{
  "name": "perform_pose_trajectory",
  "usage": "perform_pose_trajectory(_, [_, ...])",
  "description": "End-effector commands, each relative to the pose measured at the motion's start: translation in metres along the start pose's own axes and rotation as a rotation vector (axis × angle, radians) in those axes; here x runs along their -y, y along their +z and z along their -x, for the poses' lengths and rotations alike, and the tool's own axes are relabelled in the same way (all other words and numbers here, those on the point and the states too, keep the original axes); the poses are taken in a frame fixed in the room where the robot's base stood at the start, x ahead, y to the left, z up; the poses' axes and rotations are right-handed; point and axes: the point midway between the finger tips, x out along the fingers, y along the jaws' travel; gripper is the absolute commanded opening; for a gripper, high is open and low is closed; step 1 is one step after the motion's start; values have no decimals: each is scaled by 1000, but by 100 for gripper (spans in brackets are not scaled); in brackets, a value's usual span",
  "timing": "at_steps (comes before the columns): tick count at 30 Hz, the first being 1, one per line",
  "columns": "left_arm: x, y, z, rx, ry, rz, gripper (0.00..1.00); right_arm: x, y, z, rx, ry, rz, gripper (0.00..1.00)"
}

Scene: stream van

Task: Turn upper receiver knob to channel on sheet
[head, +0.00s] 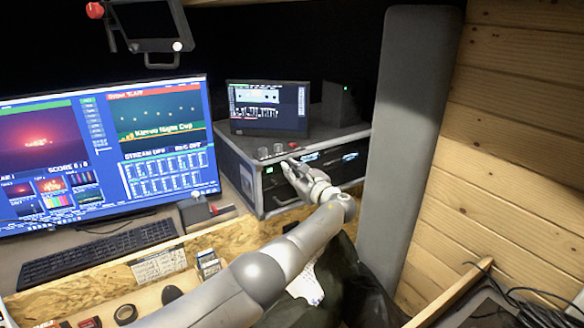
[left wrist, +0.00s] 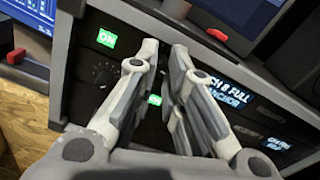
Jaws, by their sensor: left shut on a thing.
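The receiver rack (head: 252,172) stands right of the large monitor, with green and blue displays on its front. My left gripper (head: 290,168) reaches its face. Another black knob (left wrist: 103,72) shows left of the fingers. A display with text (left wrist: 222,86) is partly covered. A printed sheet (head: 160,262) lies on the desk; its text is unreadable. My right gripper is out of view.
A keyboard (head: 98,252) lies before the large monitor (head: 105,150). A grey padded panel (head: 403,140) stands close on the right, beside the wooden wall (head: 510,130).

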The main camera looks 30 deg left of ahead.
Motion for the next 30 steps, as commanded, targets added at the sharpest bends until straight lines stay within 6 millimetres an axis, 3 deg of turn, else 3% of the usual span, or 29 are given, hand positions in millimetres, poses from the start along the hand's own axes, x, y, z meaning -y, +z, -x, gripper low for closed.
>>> perform_pose_trajectory(9, [0, -1, 0, -3, 1, -121, 0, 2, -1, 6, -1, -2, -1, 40])
perform_pose_trajectory(25, [0, -2, 0, -3, 0, -144, 0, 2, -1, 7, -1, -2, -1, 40])
perform_pose_trajectory(26, [0, -2, 0, -3, 0, -144, 12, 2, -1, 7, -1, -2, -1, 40])
perform_pose_trajectory(30, [0, -1, 0, -2, 0, -143, 30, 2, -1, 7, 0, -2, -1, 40])
